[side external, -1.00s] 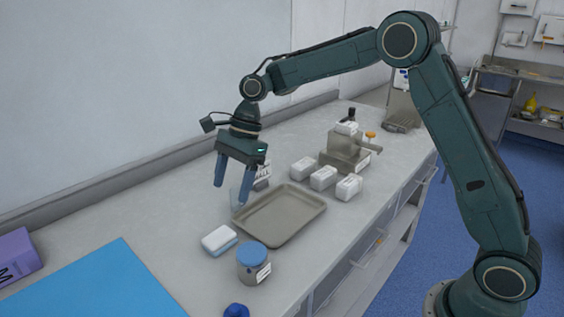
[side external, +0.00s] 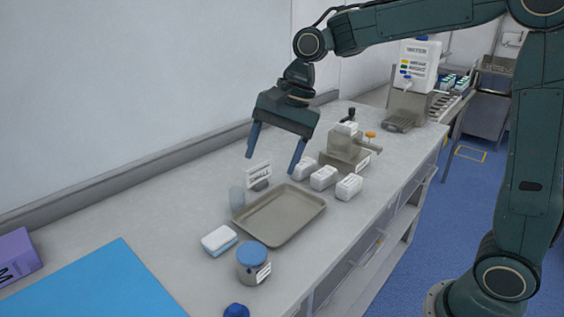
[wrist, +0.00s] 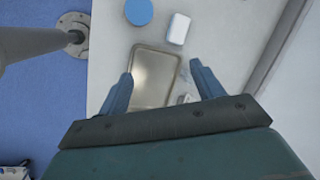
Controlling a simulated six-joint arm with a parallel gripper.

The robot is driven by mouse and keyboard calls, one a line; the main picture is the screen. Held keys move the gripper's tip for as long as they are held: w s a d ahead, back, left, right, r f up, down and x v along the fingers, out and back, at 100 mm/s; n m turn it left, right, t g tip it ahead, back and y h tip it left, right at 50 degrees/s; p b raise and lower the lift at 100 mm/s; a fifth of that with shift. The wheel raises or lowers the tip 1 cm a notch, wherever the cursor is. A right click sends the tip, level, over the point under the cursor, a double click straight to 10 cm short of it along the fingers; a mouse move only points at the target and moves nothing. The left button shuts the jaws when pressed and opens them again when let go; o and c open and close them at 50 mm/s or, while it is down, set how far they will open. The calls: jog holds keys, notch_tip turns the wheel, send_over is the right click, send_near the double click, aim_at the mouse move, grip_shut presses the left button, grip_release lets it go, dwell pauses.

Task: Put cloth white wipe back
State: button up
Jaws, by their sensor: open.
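My gripper (side external: 271,164) is open and empty, above the counter behind the metal tray (side external: 280,236). In the wrist view its two fingers (wrist: 161,72) spread on either side of the tray (wrist: 154,62), which looks empty. A white block with a blue lower layer (side external: 219,240) lies left of the tray, and also shows in the wrist view (wrist: 178,28). Several white wrapped bundles (side external: 323,178) sit beyond the tray, by a metal dispenser-like box (side external: 347,155). One more white bundle (side external: 347,128) rests on that box. I cannot tell which white item is the cloth wipe.
A blue-lidded jar (side external: 252,262) stands at the tray's near left. A clear cup (side external: 237,198) and a small sign (side external: 259,176) stand behind the tray. A blue mat (side external: 95,285) and a purple box (side external: 17,258) are at left. The back wall borders the counter.

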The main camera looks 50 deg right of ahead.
jog(key=s+d+n+t+h, duration=0.1)
jog(key=s+d+n, duration=0.1)
jog(key=s+n, duration=0.2)
jog(key=s+d+n+t+h, duration=0.1)
jog(key=s+d+n, duration=0.2)
jog(key=s, duration=0.8)
jog(key=s+d+n+t+h, duration=0.1)
jog(key=s+d+n, duration=0.2)
jog(key=s+n, duration=0.2)
jog(key=s, duration=0.3)
jog(key=shift+r, duration=0.1)
jog(key=o, duration=0.6)
jog(key=shift+w, duration=0.1)
jog(key=shift+o, duration=0.7)
jog(key=shift+w+d+r, duration=0.2)
jog(key=shift+w+r, duration=0.1)
jog(key=shift+w, duration=0.05)
jog(key=w+d+r+g, duration=0.35)
jog(key=w+d, duration=0.45)
jog(key=w, duration=0.4)
jog(key=w+d+f+g, duration=0.1)
jog(key=w+d+f, duration=0.2)
jog(key=w+d, duration=0.5)
jog(key=d, duration=0.3)
jog(key=shift+d+f+g, duration=0.15)
jog(key=shift+d+g, duration=0.1)
jog(key=shift+g, duration=0.1)
